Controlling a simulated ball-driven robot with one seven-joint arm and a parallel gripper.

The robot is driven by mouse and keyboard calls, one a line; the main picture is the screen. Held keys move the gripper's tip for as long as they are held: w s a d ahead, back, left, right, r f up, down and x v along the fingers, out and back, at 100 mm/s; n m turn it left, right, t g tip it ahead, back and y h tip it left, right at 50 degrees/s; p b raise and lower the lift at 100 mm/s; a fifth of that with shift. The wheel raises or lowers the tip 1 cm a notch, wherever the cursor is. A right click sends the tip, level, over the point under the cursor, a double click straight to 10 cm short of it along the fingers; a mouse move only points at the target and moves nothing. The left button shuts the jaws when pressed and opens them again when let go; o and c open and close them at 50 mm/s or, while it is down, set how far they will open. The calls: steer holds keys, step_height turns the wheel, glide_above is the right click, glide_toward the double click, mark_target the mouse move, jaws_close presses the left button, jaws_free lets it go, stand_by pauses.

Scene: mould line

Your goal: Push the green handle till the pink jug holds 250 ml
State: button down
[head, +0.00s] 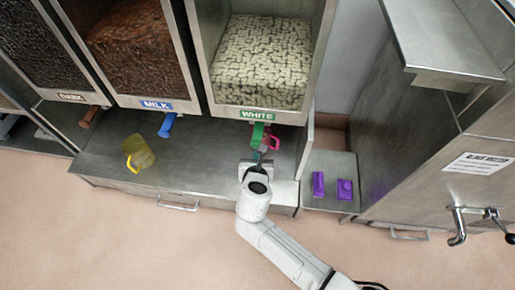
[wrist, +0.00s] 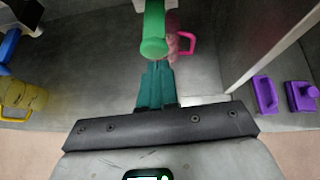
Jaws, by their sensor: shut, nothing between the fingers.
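The green handle (head: 257,134) hangs below the bin labelled WHITE; it shows large in the wrist view (wrist: 154,32). The pink jug (head: 272,142) stands under that bin, behind the green handle, with its pink handle to the right. In the wrist view the jug (wrist: 186,42) is mostly hidden by the green handle, and its fill level cannot be read. My gripper (head: 261,155) is shut and empty, its teal fingertips just in front of the green handle. In the wrist view the fingertips (wrist: 158,68) lie at the handle's lower end; I cannot tell whether they touch.
A yellow jug (head: 139,153) stands on the counter at left, below the blue handle (head: 166,126) of the MILK bin. A brown handle (head: 90,117) is under the DARK bin. Two purple objects (head: 318,184) (head: 345,190) lie on the right-hand shelf. A steel cabinet with a tap stands farther right.

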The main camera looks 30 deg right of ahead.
steer(key=p+v, duration=0.3)
steer(key=v, duration=0.5)
steer(key=shift+s+a, duration=0.1)
steer(key=shift+s, duration=0.05)
stand_by(1.7)
steer(key=s+d+m+g, duration=0.6)
steer(key=s+d+m, duration=0.45)
steer(key=m, duration=0.55)
steer(key=s+r+m+g+y, duration=0.3)
steer(key=s+m+y, duration=0.2)
steer(key=s+m, duration=0.75)
step_height(320, 180, up, 22)
steer(key=m+p, duration=0.2)
steer(key=p, duration=2)
steer(key=shift+d+r+y, duration=0.15)
steer(key=shift+r+y, duration=0.1)
steer(key=shift+y, duration=0.15)
